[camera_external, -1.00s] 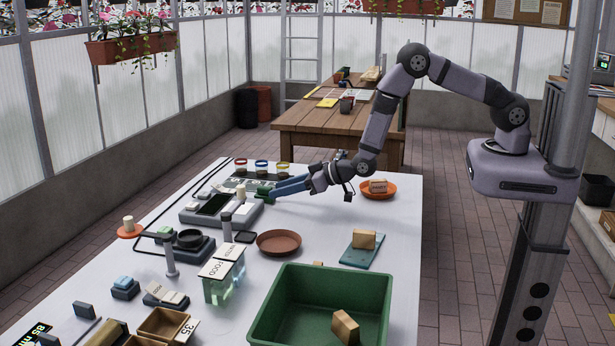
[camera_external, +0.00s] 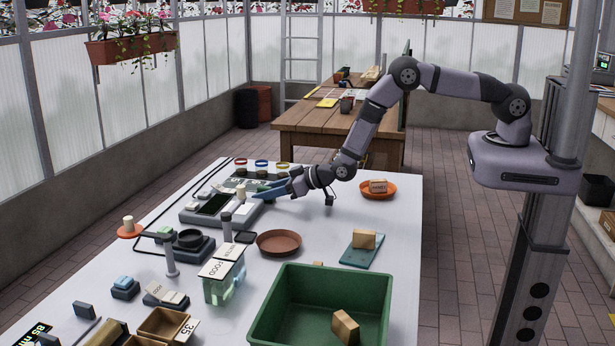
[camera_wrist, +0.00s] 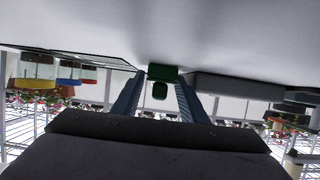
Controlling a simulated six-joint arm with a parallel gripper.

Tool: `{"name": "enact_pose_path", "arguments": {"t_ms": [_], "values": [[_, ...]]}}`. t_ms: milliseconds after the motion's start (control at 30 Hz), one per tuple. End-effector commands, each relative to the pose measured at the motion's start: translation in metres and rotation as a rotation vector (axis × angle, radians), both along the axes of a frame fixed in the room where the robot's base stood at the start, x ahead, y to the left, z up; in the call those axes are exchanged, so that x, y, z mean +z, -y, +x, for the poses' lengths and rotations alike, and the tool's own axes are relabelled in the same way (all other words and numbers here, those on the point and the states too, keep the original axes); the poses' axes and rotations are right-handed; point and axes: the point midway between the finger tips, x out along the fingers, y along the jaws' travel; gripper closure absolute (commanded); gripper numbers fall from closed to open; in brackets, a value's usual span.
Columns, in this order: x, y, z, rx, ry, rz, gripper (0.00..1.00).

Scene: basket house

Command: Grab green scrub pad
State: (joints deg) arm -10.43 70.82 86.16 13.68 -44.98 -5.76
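The green scrub pad (camera_wrist: 163,72) shows in the wrist view, a dark green block with a smaller green part on it. It lies between the far ends of my gripper's two blue fingers (camera_wrist: 158,84). The fingers stand apart, and I see a gap beside the smaller green part. I cannot tell whether a fingertip touches the pad. In the external view my gripper (camera_external: 270,190) is low over the table, beside the grey device, and hides the pad.
The white table (camera_external: 315,240) holds a grey device with a dark screen (camera_external: 213,205), a brown dish (camera_external: 279,243), an orange dish (camera_external: 378,195) with a block, a blue board (camera_external: 358,255) and a green bin (camera_external: 270,318). Coloured rings (camera_external: 262,163) stand behind the gripper.

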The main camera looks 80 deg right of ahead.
Motion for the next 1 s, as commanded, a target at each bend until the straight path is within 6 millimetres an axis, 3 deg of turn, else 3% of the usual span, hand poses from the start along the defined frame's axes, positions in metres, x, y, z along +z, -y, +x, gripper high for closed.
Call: {"name": "enact_pose_path", "arguments": {"t_ms": [333, 467, 1000], "values": [[-0.0014, 0.0001, 0.0029, 0.000, -0.001, 0.000, 0.61], [-0.0013, 0.0000, 0.0027, 0.000, 0.000, 0.000, 0.92], [0.0059, -0.0002, 0.0031, 0.000, 0.001, 0.000, 0.92]]}}
